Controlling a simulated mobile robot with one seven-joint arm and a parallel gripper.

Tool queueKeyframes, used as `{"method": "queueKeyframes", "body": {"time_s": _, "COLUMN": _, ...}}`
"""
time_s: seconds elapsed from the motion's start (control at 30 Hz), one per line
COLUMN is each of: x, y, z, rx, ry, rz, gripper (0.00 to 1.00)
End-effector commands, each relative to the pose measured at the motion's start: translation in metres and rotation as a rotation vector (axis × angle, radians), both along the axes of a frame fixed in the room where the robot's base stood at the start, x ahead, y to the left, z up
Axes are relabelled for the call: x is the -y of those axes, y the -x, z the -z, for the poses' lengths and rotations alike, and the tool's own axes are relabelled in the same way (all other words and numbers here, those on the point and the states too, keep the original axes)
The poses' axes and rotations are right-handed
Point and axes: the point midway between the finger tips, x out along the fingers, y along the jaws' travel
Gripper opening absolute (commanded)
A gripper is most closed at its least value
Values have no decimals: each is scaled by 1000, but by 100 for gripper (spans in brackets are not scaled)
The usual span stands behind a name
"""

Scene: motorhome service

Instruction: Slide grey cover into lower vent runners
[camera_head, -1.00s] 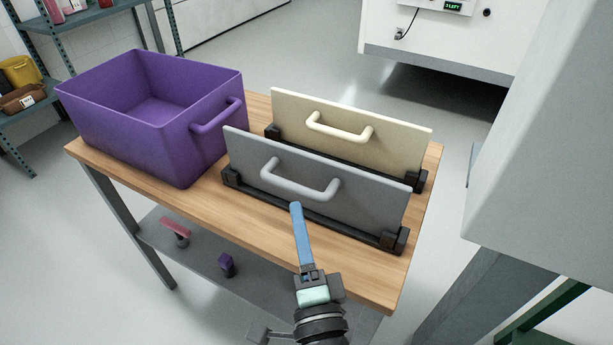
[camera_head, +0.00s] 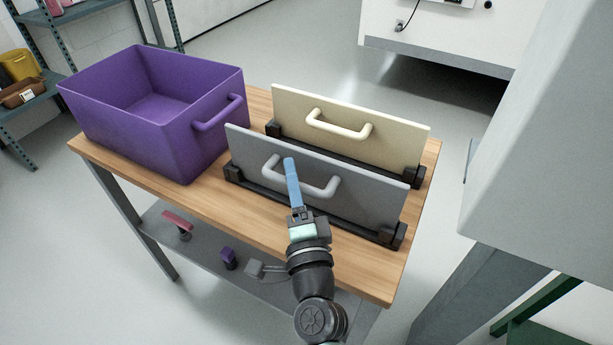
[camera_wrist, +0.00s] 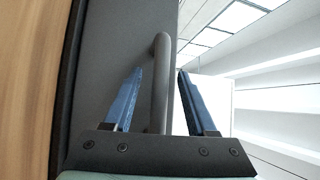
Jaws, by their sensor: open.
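The grey cover (camera_head: 365,195) stands upright in a black rack (camera_head: 345,222) at the front of the wooden table, its grey handle (camera_head: 322,191) facing me. My gripper (camera_head: 290,163) is open, its blue fingers at the handle in the head view. In the wrist view the handle (camera_wrist: 160,85) shows between the two spread fingers (camera_wrist: 160,71), with a gap to each side. The cover's face (camera_wrist: 118,40) fills the area behind the left finger. I cannot make out the lower vent runners in either view.
A cream cover (camera_head: 390,138) with a handle stands in a second rack behind the grey one. A purple bin (camera_head: 150,130) fills the table's left end. A large pale body (camera_head: 545,140) stands at the right. Bare wood shows on the table (camera_head: 215,197) in front.

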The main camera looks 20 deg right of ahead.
Motion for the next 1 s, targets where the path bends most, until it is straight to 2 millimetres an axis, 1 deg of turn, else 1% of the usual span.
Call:
{"method": "queueKeyframes", "body": {"time_s": 0.07, "x": 0, "y": 0, "z": 0, "rx": 0, "ry": 0, "rz": 0, "gripper": 55}}
{"method": "queueKeyframes", "body": {"time_s": 0.1, "x": 0, "y": 0, "z": 0, "rx": 0, "ry": 0, "rz": 0, "gripper": 48}}
{"method": "queueKeyframes", "body": {"time_s": 0.37, "x": 0, "y": 0, "z": 0, "rx": 0, "ry": 0, "rz": 0, "gripper": 1}}
{"method": "queueKeyframes", "body": {"time_s": 0.4, "x": 0, "y": 0, "z": 0, "rx": 0, "ry": 0, "rz": 0, "gripper": 0}}
{"method": "queueKeyframes", "body": {"time_s": 0.87, "x": 0, "y": 0, "z": -1, "rx": 2, "ry": 1, "rz": 1, "gripper": 0}}
{"method": "queueKeyframes", "body": {"time_s": 1.0, "x": 0, "y": 0, "z": -6, "rx": 3, "ry": 2, "rz": 1, "gripper": 0}}
